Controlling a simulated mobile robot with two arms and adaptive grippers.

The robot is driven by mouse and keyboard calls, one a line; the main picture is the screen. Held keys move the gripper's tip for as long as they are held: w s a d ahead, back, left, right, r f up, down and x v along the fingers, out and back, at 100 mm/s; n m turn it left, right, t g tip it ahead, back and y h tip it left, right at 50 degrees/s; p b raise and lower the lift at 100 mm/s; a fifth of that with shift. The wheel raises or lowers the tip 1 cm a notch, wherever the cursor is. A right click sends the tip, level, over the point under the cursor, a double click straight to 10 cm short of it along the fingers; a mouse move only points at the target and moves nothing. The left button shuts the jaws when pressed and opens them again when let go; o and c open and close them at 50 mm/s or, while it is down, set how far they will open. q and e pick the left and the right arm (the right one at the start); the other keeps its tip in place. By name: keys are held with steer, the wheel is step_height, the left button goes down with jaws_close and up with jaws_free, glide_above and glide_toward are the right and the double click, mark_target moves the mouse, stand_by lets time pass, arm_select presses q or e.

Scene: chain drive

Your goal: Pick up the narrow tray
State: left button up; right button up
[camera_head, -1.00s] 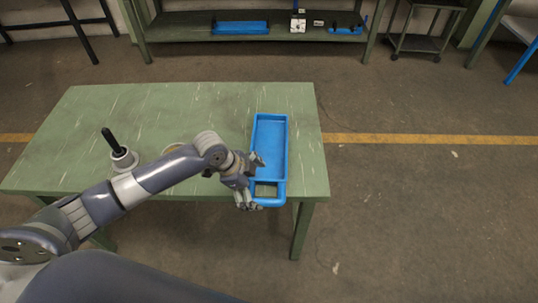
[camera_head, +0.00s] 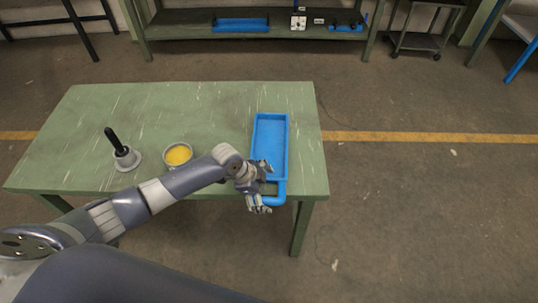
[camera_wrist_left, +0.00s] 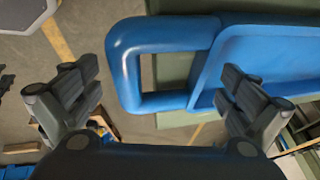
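The narrow tray (camera_head: 270,142) is blue and long, with a loop handle (camera_head: 276,199) at its near end. It lies on the right side of the green table, and the handle reaches past the front edge. My left gripper (camera_head: 262,187) is at the handle end and hides part of it. In the left wrist view the gripper (camera_wrist_left: 158,100) has its fingers wide apart, with the tray's handle (camera_wrist_left: 126,65) between and beyond them. The right finger overlaps the tray body (camera_wrist_left: 270,62) in the picture; contact cannot be told. My right gripper is not in view.
On the green table (camera_head: 215,110) stand a grey bowl with yellow contents (camera_head: 178,155) and a grey holder with a black upright handle (camera_head: 122,152). A shelf (camera_head: 180,30) with blue items is at the back. Floor right of the table is clear.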

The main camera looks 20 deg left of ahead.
arm_select(q)
steer(key=c, duration=1.8)
steer(key=shift+w+r, duration=0.2)
steer(key=shift+w, duration=0.1)
steer(key=shift+c, duration=0.7)
